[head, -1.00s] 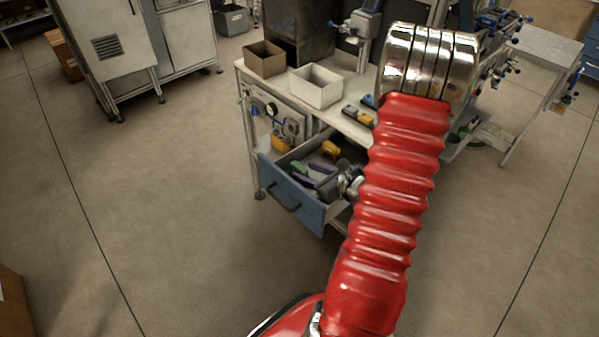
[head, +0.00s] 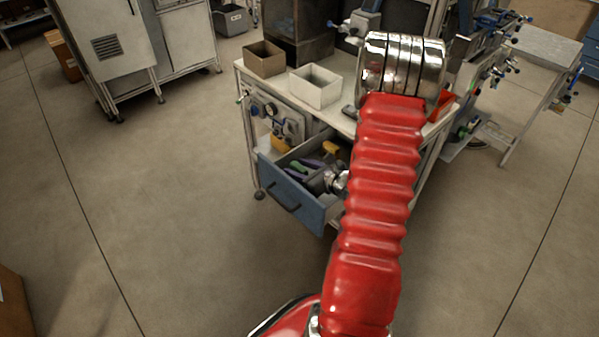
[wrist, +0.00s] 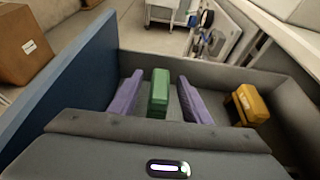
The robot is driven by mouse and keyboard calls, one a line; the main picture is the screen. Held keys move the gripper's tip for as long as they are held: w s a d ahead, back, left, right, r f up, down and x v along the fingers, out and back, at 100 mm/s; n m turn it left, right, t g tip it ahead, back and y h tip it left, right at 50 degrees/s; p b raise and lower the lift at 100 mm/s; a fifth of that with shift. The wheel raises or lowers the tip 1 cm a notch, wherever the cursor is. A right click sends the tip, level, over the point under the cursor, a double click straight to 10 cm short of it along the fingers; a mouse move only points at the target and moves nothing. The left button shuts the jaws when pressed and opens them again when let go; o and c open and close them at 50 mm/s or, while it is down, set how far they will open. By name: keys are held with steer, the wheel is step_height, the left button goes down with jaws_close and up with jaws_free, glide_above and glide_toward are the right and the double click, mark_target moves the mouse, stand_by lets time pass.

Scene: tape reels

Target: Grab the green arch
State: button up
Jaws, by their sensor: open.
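The green arch (wrist: 158,92) is in the open drawer (head: 300,205). In the wrist view it shows as a green block between the two purple fingers of my gripper (wrist: 158,88), with a gap on each side. It also shows small in the head view (head: 298,167), beside the purple fingers of my gripper (head: 304,169). My gripper is open and reaches down into the drawer. Its dark body covers the near part of the drawer in the wrist view, and I cannot tell how deep the fingertips are.
A yellow object (wrist: 250,104) lies in the drawer to the right of the fingers. The blue drawer front (wrist: 62,82) and grey walls surround the gripper. A brown box (head: 264,58) and a white box (head: 315,87) stand on the workbench (head: 343,115) above.

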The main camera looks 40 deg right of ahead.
mark_target(299, 166)
steer(key=shift+c, duration=0.5)
jaws_close()
steer(key=shift+r, duration=0.1)
steer(key=shift+r, duration=4.9)
